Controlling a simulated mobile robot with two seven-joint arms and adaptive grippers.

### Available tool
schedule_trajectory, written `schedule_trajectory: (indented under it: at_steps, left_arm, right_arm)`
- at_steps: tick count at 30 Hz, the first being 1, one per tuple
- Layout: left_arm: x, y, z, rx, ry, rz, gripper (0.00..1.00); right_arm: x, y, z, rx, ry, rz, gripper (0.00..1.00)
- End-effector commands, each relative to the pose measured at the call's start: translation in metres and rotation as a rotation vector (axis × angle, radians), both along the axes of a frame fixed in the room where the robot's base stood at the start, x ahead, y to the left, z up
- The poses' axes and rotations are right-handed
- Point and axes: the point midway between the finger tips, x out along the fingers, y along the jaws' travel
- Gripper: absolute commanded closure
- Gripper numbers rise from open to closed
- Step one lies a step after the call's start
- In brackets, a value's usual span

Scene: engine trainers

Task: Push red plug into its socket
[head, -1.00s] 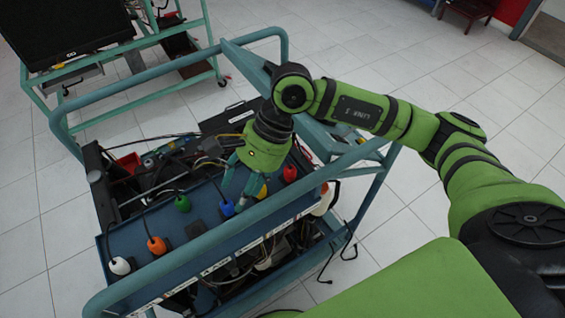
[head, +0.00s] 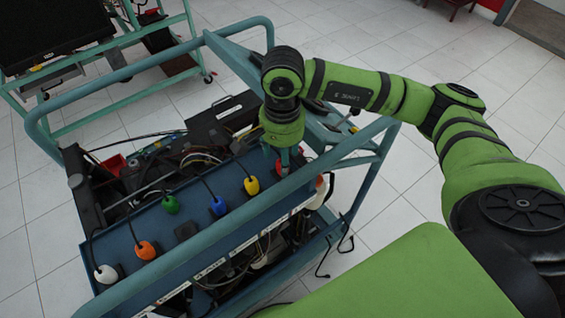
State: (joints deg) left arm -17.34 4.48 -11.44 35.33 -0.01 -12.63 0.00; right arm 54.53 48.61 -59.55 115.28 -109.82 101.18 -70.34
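The red plug (head: 279,170) is at the right end of the row of coloured plugs on the blue panel (head: 205,240). Only a small part of it shows, because my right gripper (head: 285,160) is directly over it and hides the rest. The teal fingers point down at the plug and look very close to it. I cannot tell whether they touch it or how far apart they are. The red plug's socket is hidden, so how deep the plug sits cannot be seen. My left gripper is not in view.
Yellow (head: 251,185), blue (head: 218,206), green (head: 170,204), orange (head: 147,250) and white (head: 106,274) plugs with black cables stand left of my gripper. A bare black block (head: 186,230) sits near the green plug. A teal rail (head: 225,236) runs along the front.

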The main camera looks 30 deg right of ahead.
Motion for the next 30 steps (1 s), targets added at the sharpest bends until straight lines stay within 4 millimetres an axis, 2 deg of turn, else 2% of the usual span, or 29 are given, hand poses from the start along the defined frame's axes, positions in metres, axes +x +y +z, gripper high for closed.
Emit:
schedule_trajectory:
  at_steps: [8,14,17,20,30]
  left_arm:
    - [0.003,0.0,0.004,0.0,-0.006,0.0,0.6]
    - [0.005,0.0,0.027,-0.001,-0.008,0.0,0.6]
    - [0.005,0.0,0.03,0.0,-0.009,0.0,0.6]
    - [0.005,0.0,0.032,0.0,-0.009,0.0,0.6]
    - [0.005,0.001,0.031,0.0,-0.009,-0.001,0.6]
  right_arm:
    - [0.001,0.0,-0.001,0.001,0.0,0.0,0.43]
    - [0.008,-0.006,-0.026,0.001,0.005,-0.002,0.43]
    - [0.008,-0.006,-0.042,0.002,0.003,-0.001,0.43]
    - [0.009,-0.006,-0.05,0.002,-0.001,0.001,0.43]
    - [0.009,-0.006,-0.052,0.002,-0.002,0.001,0.43]
